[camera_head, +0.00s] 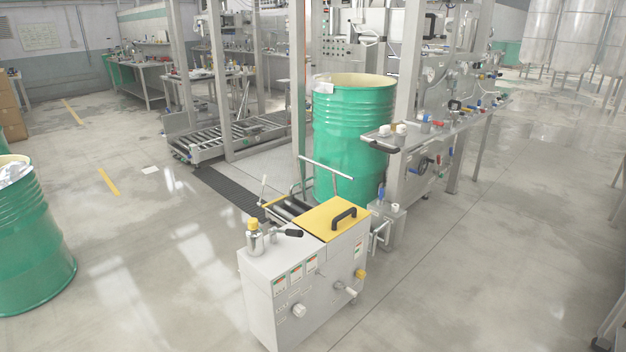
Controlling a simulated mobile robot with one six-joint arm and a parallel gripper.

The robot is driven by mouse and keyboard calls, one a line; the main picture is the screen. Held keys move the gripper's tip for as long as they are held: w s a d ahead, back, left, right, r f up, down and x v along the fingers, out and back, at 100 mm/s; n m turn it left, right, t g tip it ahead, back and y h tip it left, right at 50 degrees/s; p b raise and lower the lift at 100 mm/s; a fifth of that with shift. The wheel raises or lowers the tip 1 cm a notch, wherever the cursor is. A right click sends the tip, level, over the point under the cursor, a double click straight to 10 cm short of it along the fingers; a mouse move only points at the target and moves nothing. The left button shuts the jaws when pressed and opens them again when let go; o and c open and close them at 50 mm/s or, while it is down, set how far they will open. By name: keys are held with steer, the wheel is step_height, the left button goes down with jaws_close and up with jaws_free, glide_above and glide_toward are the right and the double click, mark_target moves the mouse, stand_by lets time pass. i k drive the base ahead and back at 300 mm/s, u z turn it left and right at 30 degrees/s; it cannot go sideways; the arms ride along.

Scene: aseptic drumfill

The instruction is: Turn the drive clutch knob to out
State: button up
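A grey cabinet (262,290) with a yellow lid stands in the foreground. Its front face carries a pale round knob (299,311), a pale handle-like knob (346,291) and a yellow knob (360,273). Small labels (296,275) with red and green marks sit above them, too small to read. I cannot tell which control is the drive clutch knob or how it is set. A black lever (290,233) and a metal fitting with a yellow cap (253,236) are on the cabinet top. My gripper is not in view.
A green drum (350,135) stands behind the cabinet, beside a steel frame and a valve bench (440,124). Another green drum (32,240) is at the left edge. A roller conveyor (225,138) lies behind. The floor left and right of the cabinet is clear.

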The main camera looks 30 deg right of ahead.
mark_target(360, 274)
steer(key=z, duration=4.4)
steer(key=i, duration=0.1)
steer(key=u, duration=3)
steer(key=i, duration=1)
